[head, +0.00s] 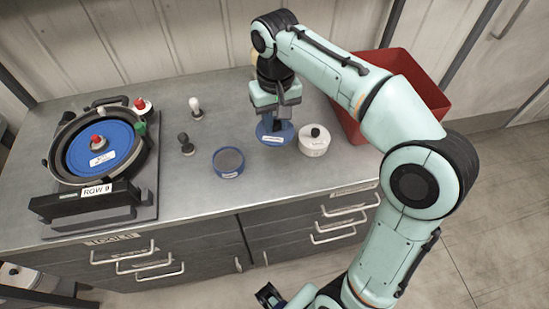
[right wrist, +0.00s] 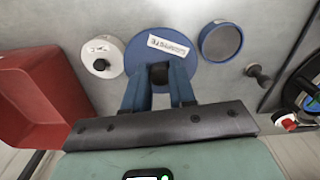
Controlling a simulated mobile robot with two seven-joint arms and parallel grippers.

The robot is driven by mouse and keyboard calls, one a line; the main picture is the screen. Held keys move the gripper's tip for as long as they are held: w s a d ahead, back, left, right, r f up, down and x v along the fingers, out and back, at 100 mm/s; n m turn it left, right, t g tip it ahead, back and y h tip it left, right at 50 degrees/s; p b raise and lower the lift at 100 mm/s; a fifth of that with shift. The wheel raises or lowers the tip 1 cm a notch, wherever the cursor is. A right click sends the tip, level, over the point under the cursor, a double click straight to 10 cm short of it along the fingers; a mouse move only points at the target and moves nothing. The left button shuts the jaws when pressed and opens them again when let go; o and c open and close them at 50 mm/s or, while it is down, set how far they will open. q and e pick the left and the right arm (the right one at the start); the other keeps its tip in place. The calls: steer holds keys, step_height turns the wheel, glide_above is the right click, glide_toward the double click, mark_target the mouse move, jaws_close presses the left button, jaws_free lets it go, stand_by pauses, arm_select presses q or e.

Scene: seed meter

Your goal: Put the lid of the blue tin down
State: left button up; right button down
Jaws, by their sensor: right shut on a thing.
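The lid of the blue tin (head: 270,139) is a blue disc with a white label and a dark knob. It also shows large in the right wrist view (right wrist: 179,62). My right gripper (head: 276,113) points down and is shut on the knob, its fingers (right wrist: 159,88) on either side. I cannot tell whether the lid touches the bench or hangs just above it. The open blue tin (head: 228,161) stands to the left of the lid on the bench, its grey inside showing. A dark gripper part, seemingly my left gripper (head: 268,294), shows at the bottom edge; its jaws are unclear.
A white lidded tin (head: 314,140) stands close to the lid's right, and a red bin (head: 432,83) behind it. Two small knobbed pieces, white (head: 195,107) and dark (head: 186,145), stand left. The seed meter (head: 70,200) fills the bench's left end. Bare metal lies in front.

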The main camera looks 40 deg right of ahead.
step_height(320, 180, down, 13)
steer(key=shift+f+b, duration=0.1)
steer(key=shift+b, duration=1)
steer(key=shift+f, duration=0.15)
steer(key=c, duration=0.9)
jaws_free()
steer(key=shift+r, duration=0.25)
step_height(320, 180, up, 12)
steer(key=shift+f+p, duration=0.1)
steer(key=shift+p, duration=1.1)
